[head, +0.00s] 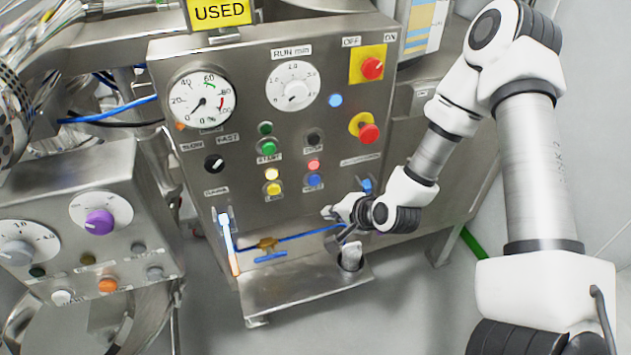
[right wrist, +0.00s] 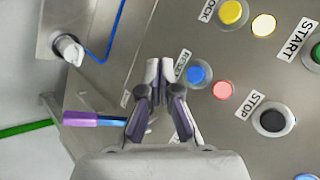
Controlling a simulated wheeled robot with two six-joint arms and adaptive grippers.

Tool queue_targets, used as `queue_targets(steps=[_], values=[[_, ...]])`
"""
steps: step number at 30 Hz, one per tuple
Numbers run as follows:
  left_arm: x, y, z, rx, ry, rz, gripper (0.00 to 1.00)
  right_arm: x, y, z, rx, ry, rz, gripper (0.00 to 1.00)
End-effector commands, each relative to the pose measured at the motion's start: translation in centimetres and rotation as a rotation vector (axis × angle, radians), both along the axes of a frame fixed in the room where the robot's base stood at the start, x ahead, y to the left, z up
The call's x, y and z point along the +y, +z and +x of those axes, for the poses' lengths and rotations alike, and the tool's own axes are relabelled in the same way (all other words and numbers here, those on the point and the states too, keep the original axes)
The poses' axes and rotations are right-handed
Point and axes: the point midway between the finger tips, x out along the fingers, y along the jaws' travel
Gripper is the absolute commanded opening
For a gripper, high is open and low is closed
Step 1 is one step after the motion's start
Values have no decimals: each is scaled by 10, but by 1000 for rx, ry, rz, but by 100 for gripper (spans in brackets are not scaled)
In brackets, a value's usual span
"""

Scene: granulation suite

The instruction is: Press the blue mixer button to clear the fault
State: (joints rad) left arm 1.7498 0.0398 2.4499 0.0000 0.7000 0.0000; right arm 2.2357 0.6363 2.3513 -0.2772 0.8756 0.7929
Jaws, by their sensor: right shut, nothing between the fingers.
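The blue button (head: 314,180) sits low on the steel mixer panel (head: 230,150), just under a lit pink-red lamp (head: 314,164). In the right wrist view the blue button (right wrist: 196,74) is next to a small label, with the red lamp (right wrist: 222,90) beside it. My right gripper (head: 328,212) is shut and empty. In the head view its tips are a little below and right of the blue button. In the right wrist view the closed fingertips (right wrist: 160,68) appear left of the button, apart from it in the picture. My left gripper is not in view.
A black stop button (head: 314,138), a yellow button (head: 272,188) and a green button (head: 267,147) are close by. A red emergency knob (head: 369,133) is above right. A steel shelf (head: 300,290) and blue tubing (head: 300,236) lie below. A second panel (head: 110,190) stands left.

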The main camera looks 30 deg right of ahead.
Motion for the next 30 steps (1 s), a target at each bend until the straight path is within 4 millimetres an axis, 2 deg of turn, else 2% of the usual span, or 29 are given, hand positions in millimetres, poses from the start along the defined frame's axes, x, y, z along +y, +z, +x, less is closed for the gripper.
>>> queue_targets(steps=[9, 15, 30], values=[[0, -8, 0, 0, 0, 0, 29, -11, -1, 46, -1, 0, -3, 0], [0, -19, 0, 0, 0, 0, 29, -16, -1, 67, -2, 1, -1, 0], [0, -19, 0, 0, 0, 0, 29, -17, 0, 72, 1, 0, 0, 0]])
